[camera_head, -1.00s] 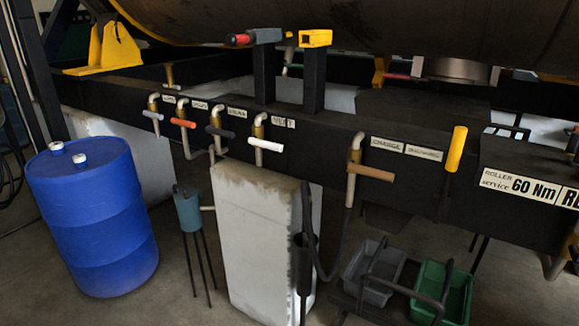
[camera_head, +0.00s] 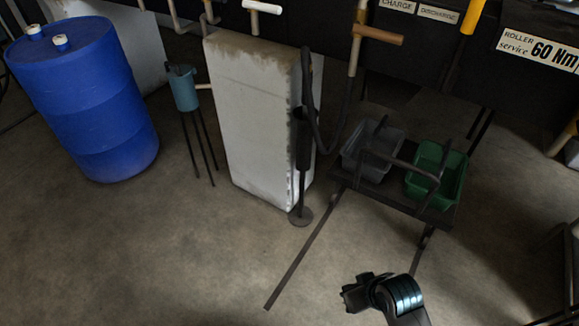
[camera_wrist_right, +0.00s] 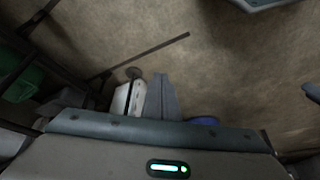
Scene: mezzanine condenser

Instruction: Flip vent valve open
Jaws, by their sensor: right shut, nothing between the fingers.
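The vent valve shows only in part at the top edge of the head view; its white lever handle (camera_head: 262,7) lies crosswise there, and its label is out of frame. A valve with a tan handle (camera_head: 378,35) is to its right. My right gripper (camera_head: 354,293) is low at the bottom of the head view, over the floor, far from the valves. In the right wrist view its two grey fingers (camera_wrist_right: 161,97) lie together, shut and empty. My left gripper is not in view.
A pale concrete pedestal (camera_head: 252,125) stands below the white handle. A blue drum (camera_head: 85,100) and a teal pot on thin legs (camera_head: 184,90) are left of it. A grey bin (camera_head: 372,155) and green bin (camera_head: 437,178) sit on a low dark stand.

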